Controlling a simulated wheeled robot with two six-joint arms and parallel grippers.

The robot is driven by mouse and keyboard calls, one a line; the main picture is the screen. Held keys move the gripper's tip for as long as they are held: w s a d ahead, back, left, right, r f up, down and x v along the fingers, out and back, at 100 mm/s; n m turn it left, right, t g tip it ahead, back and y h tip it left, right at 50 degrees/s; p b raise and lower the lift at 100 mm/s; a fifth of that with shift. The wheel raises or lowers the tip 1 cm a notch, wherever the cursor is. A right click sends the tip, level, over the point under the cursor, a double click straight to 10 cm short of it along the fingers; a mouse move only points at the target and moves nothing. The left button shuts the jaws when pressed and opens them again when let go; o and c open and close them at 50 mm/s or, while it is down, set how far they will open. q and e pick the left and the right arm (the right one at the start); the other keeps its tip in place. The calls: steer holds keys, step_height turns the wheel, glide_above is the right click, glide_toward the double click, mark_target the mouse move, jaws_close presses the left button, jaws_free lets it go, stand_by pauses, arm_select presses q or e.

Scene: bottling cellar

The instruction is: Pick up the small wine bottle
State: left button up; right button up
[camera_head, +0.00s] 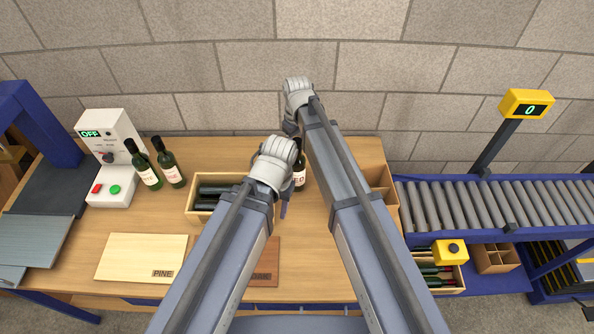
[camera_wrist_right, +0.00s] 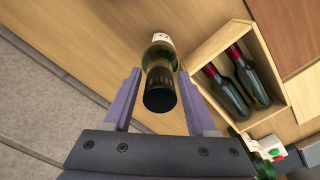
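A dark green wine bottle (camera_head: 299,176) with a pale label and red lettering stands on the table, partly hidden by my arms. It also shows from above in the right wrist view (camera_wrist_right: 160,58), with its dark cap toward the camera. My right gripper (camera_wrist_right: 159,73) is open, with one purple finger on each side of this bottle; I see gaps between fingers and glass. My left gripper (camera_head: 284,208) is just left of the bottle and low over the table; its fingers are mostly hidden. Two more labelled bottles (camera_head: 146,168) (camera_head: 170,165) stand at the left.
A wooden crate (camera_head: 232,178) holding dark bottles lies beside my left gripper. A pine board (camera_head: 133,257) and a darker board (camera_head: 265,271) lie in front. A control box (camera_head: 110,178) reading OFF is at left. A roller conveyor (camera_head: 500,205) runs at right. A block wall stands behind.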

jaws_close()
stand_by(1.1)
